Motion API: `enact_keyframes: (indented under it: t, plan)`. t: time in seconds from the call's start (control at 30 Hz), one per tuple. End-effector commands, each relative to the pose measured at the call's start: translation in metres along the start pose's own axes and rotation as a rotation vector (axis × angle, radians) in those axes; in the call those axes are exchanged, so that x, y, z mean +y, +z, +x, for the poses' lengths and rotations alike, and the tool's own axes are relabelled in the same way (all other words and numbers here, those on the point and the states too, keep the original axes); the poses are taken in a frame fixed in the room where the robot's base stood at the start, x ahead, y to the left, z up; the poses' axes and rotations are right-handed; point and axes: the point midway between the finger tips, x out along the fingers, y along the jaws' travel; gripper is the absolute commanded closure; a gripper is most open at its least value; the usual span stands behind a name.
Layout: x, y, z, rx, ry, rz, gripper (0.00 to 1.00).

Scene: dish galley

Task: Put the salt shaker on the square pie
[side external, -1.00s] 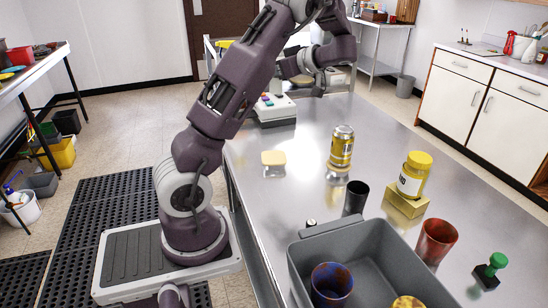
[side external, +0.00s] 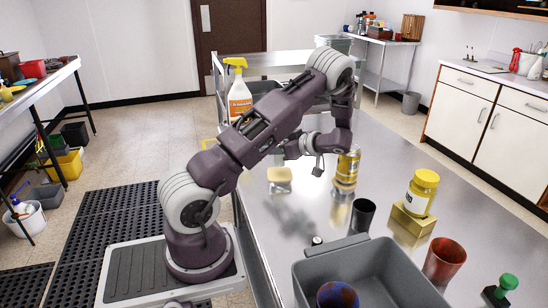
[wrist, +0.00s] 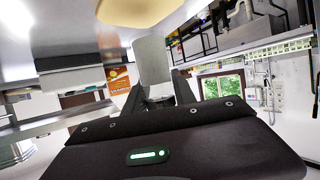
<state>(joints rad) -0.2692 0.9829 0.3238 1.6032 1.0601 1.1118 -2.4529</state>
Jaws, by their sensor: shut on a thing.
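The square pie (side external: 280,174) is a pale yellow rounded square lying on the steel table, left of the can. Its pale edge (wrist: 135,9) fills the top of the wrist view. My gripper (side external: 286,152) is low over the table, just above the pie in the side view, pointing left. In the wrist view it is shut on a plain pale grey thing (wrist: 152,58), which I take to be the salt shaker. In the side view the held thing is too small and hidden to make out. I cannot tell whether it touches the pie.
A yellow can (side external: 347,166) stands close beside my wrist. A yellow-lidded jar (side external: 422,190) stands on a gold block (side external: 412,222). A black cup (side external: 362,216), a red cup (side external: 444,262) and a grey bin (side external: 372,270) are nearer the front. A spray bottle (side external: 240,100) stands behind the arm.

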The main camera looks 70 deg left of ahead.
Motion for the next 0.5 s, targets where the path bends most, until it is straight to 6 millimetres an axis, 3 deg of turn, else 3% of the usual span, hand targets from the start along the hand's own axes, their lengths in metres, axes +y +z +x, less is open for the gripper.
enact_keyframes:
  t: [0.13, 0.43, 0.47, 0.5]
  plan:
    - [0.000, 0.023, 0.010, 0.001, -0.001, 0.003, 1.00]
    - [0.000, 0.026, 0.011, 0.000, 0.001, 0.000, 1.00]
    - [0.000, 0.026, 0.011, 0.000, 0.001, 0.000, 0.66]
    - [0.000, 0.026, 0.011, -0.001, 0.001, -0.001, 0.58]
